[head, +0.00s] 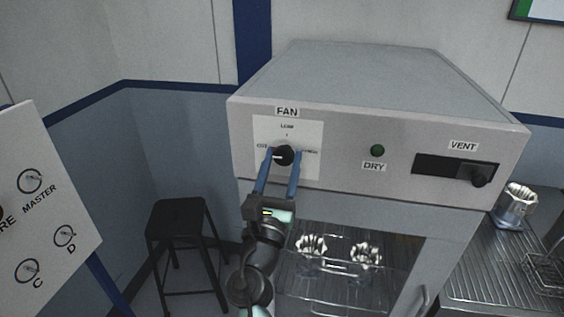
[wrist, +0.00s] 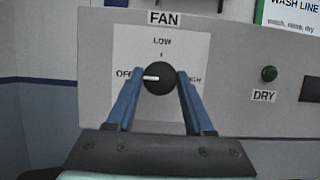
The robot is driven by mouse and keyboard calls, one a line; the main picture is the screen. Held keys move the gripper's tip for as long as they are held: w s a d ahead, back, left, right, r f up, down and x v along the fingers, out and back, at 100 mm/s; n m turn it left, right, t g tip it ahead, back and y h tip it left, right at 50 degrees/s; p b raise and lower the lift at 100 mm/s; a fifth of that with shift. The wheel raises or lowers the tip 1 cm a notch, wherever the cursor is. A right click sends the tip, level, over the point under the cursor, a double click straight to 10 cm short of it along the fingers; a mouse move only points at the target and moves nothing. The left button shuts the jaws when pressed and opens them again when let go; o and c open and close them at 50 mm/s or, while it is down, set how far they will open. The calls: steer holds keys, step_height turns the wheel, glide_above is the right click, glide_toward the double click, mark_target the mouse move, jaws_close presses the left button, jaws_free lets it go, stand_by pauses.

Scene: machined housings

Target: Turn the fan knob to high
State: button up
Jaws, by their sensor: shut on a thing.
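The fan knob (head: 283,155) is a round black dial on a white plate (head: 312,135) under the FAN label, on the front of a grey cabinet. In the wrist view the knob (wrist: 160,78) has a white pointer mark that points left, toward OFF. LOW is printed above the knob and HIGH to its right, partly hidden by a finger. My gripper (head: 281,158) has two blue fingers, one on each side of the knob, and is shut on it. The fingers (wrist: 160,82) also show in the wrist view.
A green DRY button (head: 377,150) and a VENT slot with a black slider knob (head: 479,177) are to the right on the same panel. Below is an open-fronted chamber with metal parts on a wire rack (head: 330,285). A black stool (head: 178,215) stands left.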

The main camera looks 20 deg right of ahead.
jaws_close()
